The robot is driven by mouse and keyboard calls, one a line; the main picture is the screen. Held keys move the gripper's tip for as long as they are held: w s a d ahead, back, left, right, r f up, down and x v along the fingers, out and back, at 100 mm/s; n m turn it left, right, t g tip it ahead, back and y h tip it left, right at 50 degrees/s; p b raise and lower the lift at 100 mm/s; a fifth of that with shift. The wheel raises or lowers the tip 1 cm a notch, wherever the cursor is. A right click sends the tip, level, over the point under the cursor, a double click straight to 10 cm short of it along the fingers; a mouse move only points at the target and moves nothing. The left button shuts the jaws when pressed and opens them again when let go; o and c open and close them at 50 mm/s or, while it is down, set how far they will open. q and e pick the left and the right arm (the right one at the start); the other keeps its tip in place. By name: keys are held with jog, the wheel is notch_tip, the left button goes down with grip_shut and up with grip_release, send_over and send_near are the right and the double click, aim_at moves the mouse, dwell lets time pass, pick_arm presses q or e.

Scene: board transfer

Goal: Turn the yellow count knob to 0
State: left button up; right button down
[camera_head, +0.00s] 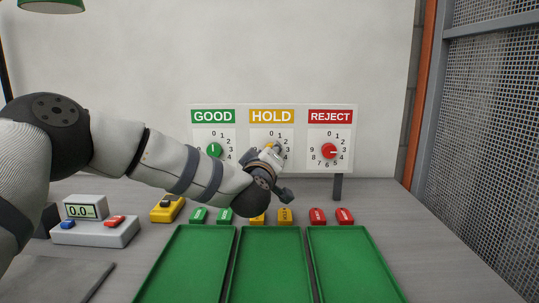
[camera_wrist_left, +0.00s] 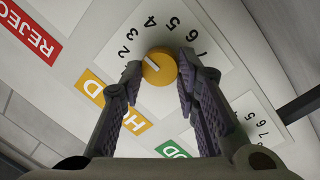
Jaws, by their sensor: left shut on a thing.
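The yellow count knob (camera_wrist_left: 159,68) sits on the white dial of the HOLD panel (camera_head: 271,116), the middle of three. Its white mark points to the upper left in the left wrist view, towards the 2 and 3; I cannot tell exactly which. My left gripper (camera_wrist_left: 158,78) is shut on the knob, one finger on each side. In the head view my left gripper (camera_head: 271,153) covers most of the knob and part of the dial. The 0 shows at the top of that dial. My right gripper is not in view.
The green GOOD knob (camera_head: 214,150) and red REJECT knob (camera_head: 329,151) flank it closely. Below stand several small tags, green, yellow and red (camera_head: 345,215), and three empty green trays (camera_head: 355,265). A grey scale (camera_head: 96,233) and a yellow block (camera_head: 160,213) are at left.

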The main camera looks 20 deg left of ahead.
pick_arm(q)
jog(key=shift+d+f+n+t+y+b, duration=0.15)
jog(key=shift+n+y+b, duration=0.25)
jog(key=shift+n, duration=2.8)
jog(key=shift+a+n+t+y+b, duration=0.15)
jog(key=shift+n+y, duration=0.4)
jog(key=shift+n, duration=2.65)
jog(key=shift+d+f+n+t+y+b, duration=0.15)
jog(key=shift+n+y+b, duration=0.25)
jog(key=shift+n, duration=2.8)
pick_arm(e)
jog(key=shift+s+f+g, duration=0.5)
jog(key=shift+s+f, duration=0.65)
pick_arm(q)
jog(key=shift+r, duration=0.1)
jog(key=o, duration=1.2)
jog(key=shift+w, duration=0.1)
